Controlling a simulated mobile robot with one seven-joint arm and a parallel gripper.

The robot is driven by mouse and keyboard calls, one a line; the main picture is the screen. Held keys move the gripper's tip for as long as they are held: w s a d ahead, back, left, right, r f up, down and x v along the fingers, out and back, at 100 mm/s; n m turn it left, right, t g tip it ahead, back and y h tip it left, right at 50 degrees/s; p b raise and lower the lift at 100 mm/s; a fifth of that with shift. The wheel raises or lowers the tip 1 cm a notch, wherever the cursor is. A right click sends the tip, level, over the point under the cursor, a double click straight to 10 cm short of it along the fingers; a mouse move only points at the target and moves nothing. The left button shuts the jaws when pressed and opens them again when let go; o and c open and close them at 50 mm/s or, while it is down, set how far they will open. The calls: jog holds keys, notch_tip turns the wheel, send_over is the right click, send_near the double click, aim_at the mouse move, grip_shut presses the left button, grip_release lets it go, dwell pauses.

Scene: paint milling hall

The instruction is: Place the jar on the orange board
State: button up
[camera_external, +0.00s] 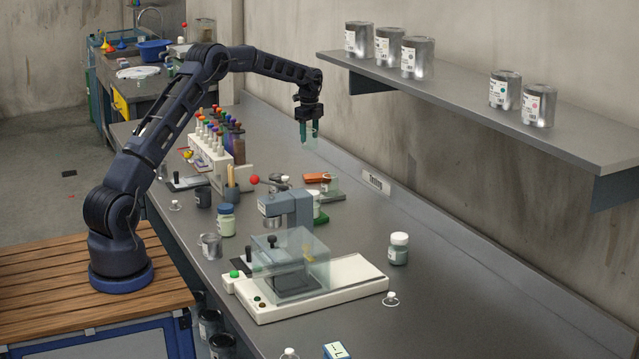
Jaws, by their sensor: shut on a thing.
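My gripper (308,137) is at the end of the raised arm, above the back part of the bench. It is shut on a small clear glass jar (315,132), held upright in the air; its outline is faint against the bench. The orange board (317,178) is a small orange-brown slab lying flat on the bench, below the gripper in the picture. The held jar is apart from it.
A press-like machine with a clear guard (318,263) stands on a white base in front. A bottle rack (207,155) is left of the gripper. A wall shelf (450,90) with several cans is at right.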

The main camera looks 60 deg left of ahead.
notch_tip(320, 180, down, 11)
dwell(0.6)
jog(key=shift+f, duration=0.15)
jog(key=o, duration=1)
jog(key=shift+c, duration=0.2)
